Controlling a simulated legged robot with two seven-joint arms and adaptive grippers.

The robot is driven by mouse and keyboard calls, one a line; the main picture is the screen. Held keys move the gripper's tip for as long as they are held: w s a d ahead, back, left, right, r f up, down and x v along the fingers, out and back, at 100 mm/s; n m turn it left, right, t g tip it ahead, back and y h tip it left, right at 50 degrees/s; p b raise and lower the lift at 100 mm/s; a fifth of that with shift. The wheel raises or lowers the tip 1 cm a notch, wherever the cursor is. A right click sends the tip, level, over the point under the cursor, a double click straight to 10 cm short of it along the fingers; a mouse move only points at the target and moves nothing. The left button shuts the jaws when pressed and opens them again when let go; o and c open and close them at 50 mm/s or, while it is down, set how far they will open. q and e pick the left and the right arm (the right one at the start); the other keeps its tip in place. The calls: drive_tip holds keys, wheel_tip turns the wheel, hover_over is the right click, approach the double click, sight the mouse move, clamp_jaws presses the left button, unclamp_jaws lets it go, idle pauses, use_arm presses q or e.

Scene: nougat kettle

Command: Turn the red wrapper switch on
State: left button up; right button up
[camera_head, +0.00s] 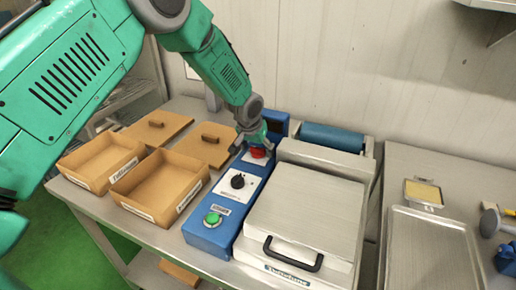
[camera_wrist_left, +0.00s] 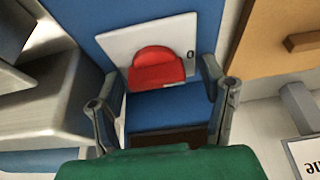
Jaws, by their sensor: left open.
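The red wrapper switch (camera_head: 257,153) sits on a white plate at the back end of the blue control box (camera_head: 208,236). In the left wrist view the red switch (camera_wrist_left: 156,68) lies between and just beyond my fingers, with a "0" mark on the white plate (camera_wrist_left: 116,44) beside it. My left gripper (camera_head: 252,143) is open around the switch area, close above the panel. In the wrist view its two fingers (camera_wrist_left: 163,98) are apart with nothing held. Contact with the switch cannot be told. My right gripper is not in view.
A black knob (camera_head: 238,181) and a green button (camera_head: 213,218) are on the same box. The wrapper machine (camera_head: 306,212) with a black handle stands to the right. Cardboard-coloured boxes (camera_head: 160,185) and lids (camera_head: 203,145) lie to the left. A metal tray (camera_head: 432,250) is on the right table.

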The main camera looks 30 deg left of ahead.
use_arm(q)
drive_tip(key=shift+s, duration=0.1)
drive_tip(key=c, duration=1.2)
drive_tip(key=shift+o, duration=0.2)
drive_tip(key=shift+d, duration=0.2)
